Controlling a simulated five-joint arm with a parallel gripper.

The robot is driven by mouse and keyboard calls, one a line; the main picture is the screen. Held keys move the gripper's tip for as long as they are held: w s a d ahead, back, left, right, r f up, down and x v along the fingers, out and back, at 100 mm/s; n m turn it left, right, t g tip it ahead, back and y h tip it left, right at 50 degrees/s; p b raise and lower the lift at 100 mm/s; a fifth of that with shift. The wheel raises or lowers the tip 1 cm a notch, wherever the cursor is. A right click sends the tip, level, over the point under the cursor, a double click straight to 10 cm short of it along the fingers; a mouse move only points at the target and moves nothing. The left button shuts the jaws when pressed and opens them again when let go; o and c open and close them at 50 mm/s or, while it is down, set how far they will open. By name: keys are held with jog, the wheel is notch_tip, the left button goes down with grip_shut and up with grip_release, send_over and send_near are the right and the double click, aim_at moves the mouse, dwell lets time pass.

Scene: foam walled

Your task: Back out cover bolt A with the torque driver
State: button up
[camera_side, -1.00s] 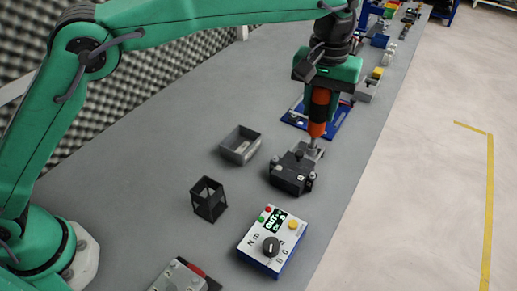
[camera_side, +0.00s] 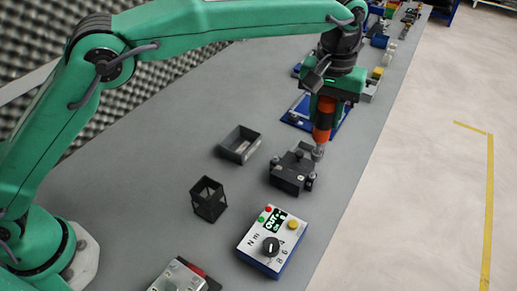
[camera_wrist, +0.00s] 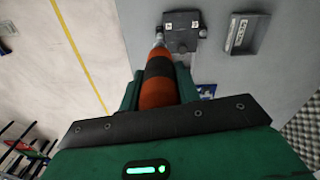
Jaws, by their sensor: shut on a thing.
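My gripper (camera_side: 326,92) is shut on the orange and black torque driver (camera_side: 321,119), which hangs nearly upright, tip down. In the wrist view the driver (camera_wrist: 160,82) sits between the jaws of my gripper (camera_wrist: 158,92). The dark cover block (camera_side: 288,174) lies on the bench below. The driver's metal tip is at the block's far right corner in the side view. In the wrist view the tip is at the left edge of the cover block (camera_wrist: 183,42), which bears small white labels. Whether the tip touches a bolt is unclear; the bolt letters are unreadable.
The control box (camera_side: 272,243) shows OUT on its display and has a dial. A grey open tray (camera_side: 240,157) and a black open frame (camera_side: 195,204) stand left of the block. A blue-edged fixture (camera_side: 343,125) is behind the driver. Bare bench lies between these things.

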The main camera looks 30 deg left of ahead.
aim_at(321, 133)
jog(key=shift+f, duration=3.15)
dwell(0.9)
jog(key=shift+r, duration=0.5)
dwell(1.1)
